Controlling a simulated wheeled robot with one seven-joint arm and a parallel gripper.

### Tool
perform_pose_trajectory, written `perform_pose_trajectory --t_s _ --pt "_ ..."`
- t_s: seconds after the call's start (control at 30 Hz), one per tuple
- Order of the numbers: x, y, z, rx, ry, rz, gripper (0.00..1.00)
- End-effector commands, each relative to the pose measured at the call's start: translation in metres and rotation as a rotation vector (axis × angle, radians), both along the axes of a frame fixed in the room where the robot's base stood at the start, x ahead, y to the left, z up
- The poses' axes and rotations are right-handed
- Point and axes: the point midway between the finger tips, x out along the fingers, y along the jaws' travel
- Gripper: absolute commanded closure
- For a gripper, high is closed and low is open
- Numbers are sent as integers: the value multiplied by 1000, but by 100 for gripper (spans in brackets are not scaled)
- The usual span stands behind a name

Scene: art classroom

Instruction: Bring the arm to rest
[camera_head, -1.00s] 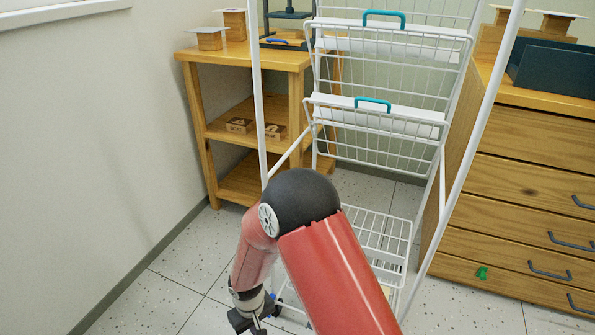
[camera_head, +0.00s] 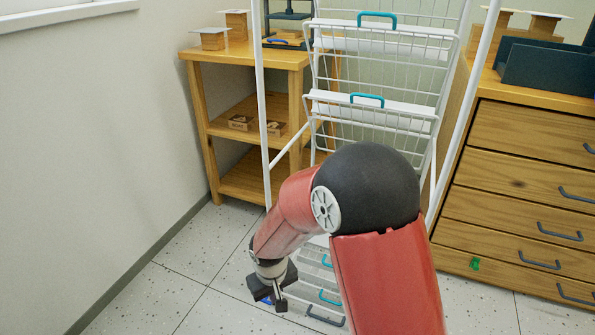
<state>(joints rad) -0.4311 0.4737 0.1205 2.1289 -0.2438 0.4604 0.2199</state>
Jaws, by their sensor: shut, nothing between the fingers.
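My gripper (camera_head: 279,302) is at the lower middle of the head view, at the end of my red arm, which is bent at a large black joint. It points down over the tiled floor, in front of the white wire rack. Its fingers are small and dark; they look closed and hold nothing that I can see. The arm hides the lower right part of the rack.
The white wire rack (camera_head: 372,100) with teal handles stands right behind my arm. A wooden shelf table (camera_head: 240,57) stands at the back left, a wooden drawer chest (camera_head: 530,137) at right. A wall runs along the left; the floor (camera_head: 200,255) before it is clear.

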Motion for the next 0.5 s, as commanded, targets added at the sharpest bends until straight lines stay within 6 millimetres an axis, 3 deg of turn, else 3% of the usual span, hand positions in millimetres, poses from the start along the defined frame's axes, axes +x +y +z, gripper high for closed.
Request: perform_pose_trajectory --t_s 0.23,0.37,0.5 --pt "0 -66 108 21 -106 -136 100" --pt "-18 -106 162 38 -162 -221 100" --pt "-49 -144 210 62 -220 -308 100"
